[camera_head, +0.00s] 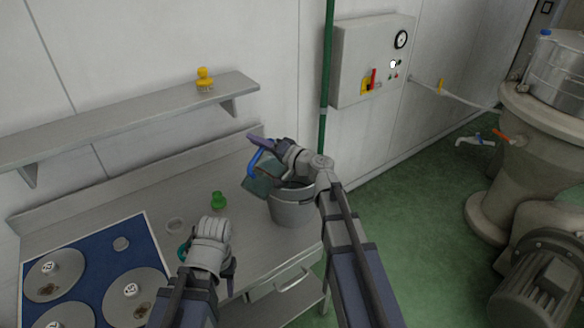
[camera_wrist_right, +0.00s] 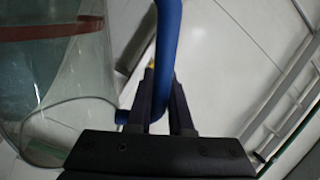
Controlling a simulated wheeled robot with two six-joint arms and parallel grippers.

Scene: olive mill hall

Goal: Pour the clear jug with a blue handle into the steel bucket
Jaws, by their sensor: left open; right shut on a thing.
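The clear jug (camera_head: 259,186) has a blue handle (camera_head: 254,163) and hangs tilted beside and partly over the left rim of the steel bucket (camera_head: 293,213). The bucket stands upright at the right end of the steel table. My right gripper (camera_head: 261,142) is shut on the blue handle, which also shows between its fingers in the right wrist view (camera_wrist_right: 167,50). The jug's clear wall (camera_wrist_right: 65,85) and a red band show there at left. I cannot see a stream or the bucket's contents. My left gripper (camera_head: 208,268) is open, low over the table's front.
A blue panel (camera_head: 85,262) with several grey discs lies at left. A wall shelf (camera_head: 130,112) holds a yellow item (camera_head: 205,78).

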